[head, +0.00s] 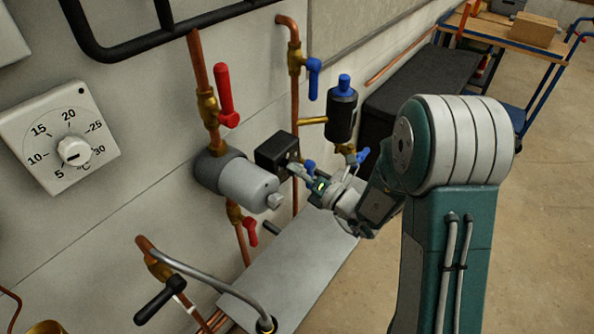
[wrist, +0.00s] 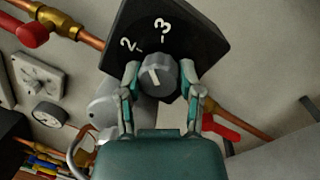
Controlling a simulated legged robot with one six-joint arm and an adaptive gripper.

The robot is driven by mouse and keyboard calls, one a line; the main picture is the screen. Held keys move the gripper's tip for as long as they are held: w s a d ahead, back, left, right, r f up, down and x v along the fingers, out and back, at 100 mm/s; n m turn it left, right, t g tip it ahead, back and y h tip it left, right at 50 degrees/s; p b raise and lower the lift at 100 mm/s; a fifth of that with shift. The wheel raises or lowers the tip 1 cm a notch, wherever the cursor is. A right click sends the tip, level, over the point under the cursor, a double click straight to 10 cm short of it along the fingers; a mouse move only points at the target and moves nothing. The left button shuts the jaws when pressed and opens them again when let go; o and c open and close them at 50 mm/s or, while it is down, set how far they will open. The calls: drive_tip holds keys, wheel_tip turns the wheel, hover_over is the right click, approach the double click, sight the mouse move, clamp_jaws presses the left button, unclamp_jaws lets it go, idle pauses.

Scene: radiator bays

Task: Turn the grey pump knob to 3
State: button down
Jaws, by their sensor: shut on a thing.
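The grey pump knob (wrist: 156,76) sits on a black box (wrist: 190,32) marked with a white 2 and 3. Its white pointer line leans up and left, toward the gap between the 2 and 3 marks. My gripper (wrist: 164,84) has a finger on each side of the knob and is shut on it. In the head view the black box (head: 275,150) is on the wall beside the grey pump body (head: 248,184).
Red-handled valves (head: 224,95) are on the copper pipe above and below the pump. A black cylinder with a blue cap (head: 342,110) and blue-handled valves stand close above my gripper. A grey panel (head: 285,275) lies below. A thermostat dial (head: 72,147) is at left.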

drive_tip(key=shift+m+t+h, duration=0.3)
drive_tip(key=shift+m+h, duration=0.1)
drive_tip(key=shift+m, duration=1.8)
drive_tip(key=shift+c, duration=1.4)
unclamp_jaws()
drive_tip(key=shift+w, duration=0.15)
drive_tip(key=v, duration=1.2)
